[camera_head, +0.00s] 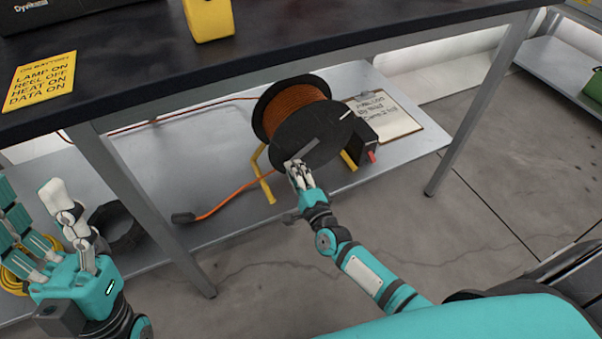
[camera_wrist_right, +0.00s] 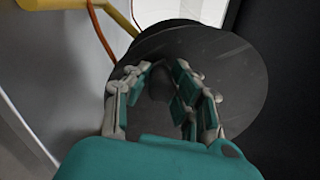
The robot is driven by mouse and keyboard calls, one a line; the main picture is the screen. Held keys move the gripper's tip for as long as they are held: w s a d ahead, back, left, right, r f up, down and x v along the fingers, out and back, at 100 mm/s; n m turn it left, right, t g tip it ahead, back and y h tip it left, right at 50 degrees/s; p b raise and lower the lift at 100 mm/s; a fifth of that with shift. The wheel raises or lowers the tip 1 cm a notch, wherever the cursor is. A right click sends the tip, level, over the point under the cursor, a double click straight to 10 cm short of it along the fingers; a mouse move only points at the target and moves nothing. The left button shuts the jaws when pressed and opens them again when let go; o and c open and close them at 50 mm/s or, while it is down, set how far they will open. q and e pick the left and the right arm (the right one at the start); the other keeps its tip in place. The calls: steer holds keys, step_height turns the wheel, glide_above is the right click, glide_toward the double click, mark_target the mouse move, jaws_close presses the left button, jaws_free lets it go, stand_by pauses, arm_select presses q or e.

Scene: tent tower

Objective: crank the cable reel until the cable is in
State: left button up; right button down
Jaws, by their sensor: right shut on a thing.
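The cable reel (camera_head: 312,128) stands on the lower shelf, a black drum wound with orange cable (camera_head: 297,104) on a yellow frame (camera_head: 263,180). A dark crank arm (camera_head: 307,152) lies across its disc, which fills much of the right wrist view (camera_wrist_right: 215,65). My right gripper (camera_head: 296,170) is shut on the crank handle at the disc's lower edge; its fingers (camera_wrist_right: 163,95) hide most of the handle. Orange cable (camera_head: 232,196) runs out left to a dark plug (camera_head: 183,217) on the shelf. My left gripper (camera_head: 40,222) is open and empty at the far left.
The dark tabletop (camera_head: 330,25) overhangs the shelf (camera_head: 225,150). A clipboard (camera_head: 385,115) lies right of the reel, behind a black box with a red part (camera_head: 371,156). Table legs (camera_head: 140,205) stand either side. A yellow sign (camera_head: 40,82) lies on the tabletop.

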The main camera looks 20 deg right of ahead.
mark_target(289, 136)
steer(key=r+m, duration=0.1)
steer(key=m, duration=0.1)
steer(key=a+r+m+p, duration=0.1)
steer(key=r+m, duration=0.1)
steer(key=r+m+p, duration=0.1)
steer(key=r+m, duration=0.1)
steer(key=shift+a+m, duration=0.2)
steer(key=shift+m, duration=0.2)
steer(key=r+m+p, duration=0.1)
steer(key=r+m, duration=0.1)
steer(key=m, duration=0.1)
steer(key=d+r+m+p, duration=0.1)
steer(key=r+m, duration=0.1)
steer(key=m, duration=0.1)
steer(key=shift+d+r, duration=0.15)
steer(key=shift+r, duration=0.1)
arm_select(q)
steer(key=w+d+f+g+y, duration=0.1)
steer(key=w+f+g+y, duration=0.2)
steer(key=w+f+g, duration=0.8)
steer(key=shift+w+f+g+y, duration=0.4)
steer(key=shift+f+g, duration=0.5)
steer(key=shift+f, duration=0.75)
arm_select(e)
steer(key=shift+d+r+h, duration=0.3)
steer(key=shift+r, duration=0.05)
steer(key=c, duration=1.1)
jaws_free()
arm_select(q)
steer(key=shift+d, duration=0.1)
